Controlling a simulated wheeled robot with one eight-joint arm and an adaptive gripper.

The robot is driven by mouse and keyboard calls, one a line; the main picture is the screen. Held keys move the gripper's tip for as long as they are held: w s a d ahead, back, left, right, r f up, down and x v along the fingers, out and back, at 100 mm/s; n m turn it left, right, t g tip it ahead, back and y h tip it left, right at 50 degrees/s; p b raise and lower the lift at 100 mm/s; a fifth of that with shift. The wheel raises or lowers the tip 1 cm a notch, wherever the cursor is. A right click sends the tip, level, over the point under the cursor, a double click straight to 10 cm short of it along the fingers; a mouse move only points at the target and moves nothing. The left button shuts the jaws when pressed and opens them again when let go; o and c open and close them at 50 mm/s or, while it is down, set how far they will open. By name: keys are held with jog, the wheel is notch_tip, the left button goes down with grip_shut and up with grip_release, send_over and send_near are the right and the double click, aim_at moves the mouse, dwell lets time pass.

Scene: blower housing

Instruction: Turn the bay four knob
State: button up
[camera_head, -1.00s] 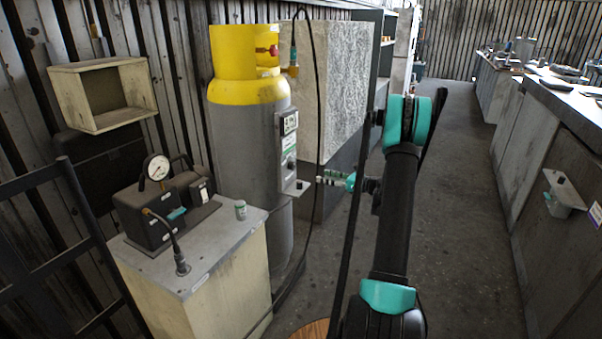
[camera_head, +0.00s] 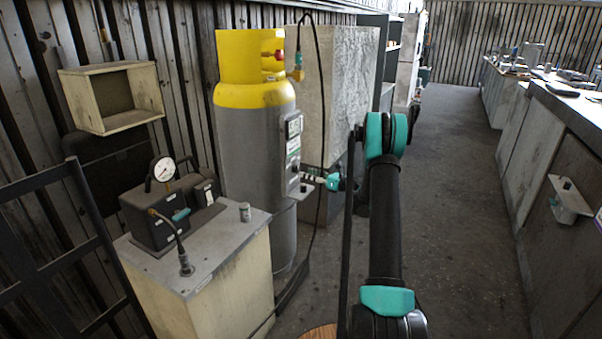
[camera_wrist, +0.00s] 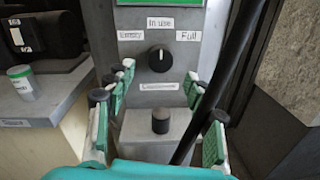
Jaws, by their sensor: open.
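A black round knob (camera_wrist: 159,58) with a white pointer mark sits on a grey panel (camera_wrist: 202,62). Its mark points up towards the "In use" label, with "Empty" at left and "Full" at right. The panel (camera_head: 293,140) also shows on the grey and yellow cylinder (camera_head: 240,140) in the head view. My gripper (camera_wrist: 158,95) is open and empty, its green-padded fingers spread either side of the panel, below the knob and apart from it. In the head view my gripper (camera_head: 313,178) is close to the panel's lower part. No bay number is legible.
A short black-topped post (camera_wrist: 160,121) stands on a ledge below the knob, between my fingers. A black hose (camera_wrist: 232,65) crosses at right. A cabinet (camera_head: 240,270) with a gauge unit (camera_head: 160,210) stands left of the cylinder. The aisle floor (camera_head: 450,200) is clear.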

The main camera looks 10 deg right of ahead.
aim_at(298, 170)
jog(key=shift+x, duration=2.25)
jog(key=c, duration=1.2)
